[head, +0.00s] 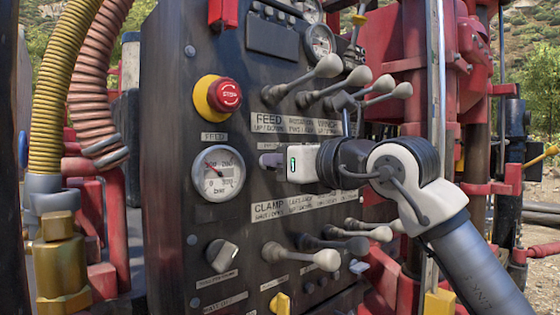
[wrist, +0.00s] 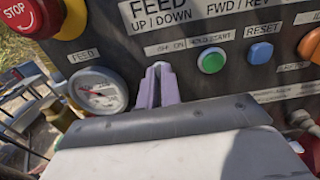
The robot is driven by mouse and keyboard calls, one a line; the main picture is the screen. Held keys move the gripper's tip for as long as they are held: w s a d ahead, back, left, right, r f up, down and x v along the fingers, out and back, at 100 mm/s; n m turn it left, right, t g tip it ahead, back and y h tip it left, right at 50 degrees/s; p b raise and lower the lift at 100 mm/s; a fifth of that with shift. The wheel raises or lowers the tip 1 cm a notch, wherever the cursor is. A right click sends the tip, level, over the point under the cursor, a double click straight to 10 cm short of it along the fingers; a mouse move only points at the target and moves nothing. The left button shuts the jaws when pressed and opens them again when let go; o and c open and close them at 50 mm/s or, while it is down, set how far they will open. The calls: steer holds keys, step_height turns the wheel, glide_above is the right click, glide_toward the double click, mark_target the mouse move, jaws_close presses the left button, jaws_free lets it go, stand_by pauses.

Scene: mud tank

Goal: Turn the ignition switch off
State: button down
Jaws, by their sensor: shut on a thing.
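My gripper (head: 271,161) reaches in from the right to the black control panel (head: 168,120), just right of the pressure gauge. In the wrist view its purplish fingers (wrist: 157,90) are shut on the ignition switch, under a small OFF / ON label (wrist: 165,47). Only a light grey bit (wrist: 161,67) shows between the fingertips; the rest of the switch is hidden. I cannot tell which way the switch points.
The red stop button (head: 225,95) is above left and the FEED gauge (head: 217,173) is left. A green button (wrist: 211,61) and a blue button (wrist: 262,52) are right of the fingers. Grey-knobbed levers (head: 328,66) stick out above and below my gripper.

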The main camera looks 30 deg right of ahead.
steer(key=c, duration=1.6)
jaws_free()
steer(key=s+d+b, duration=0.2)
steer(key=s+b, duration=0.1)
steer(key=s, duration=1)
steer(key=shift+s, duration=0.35)
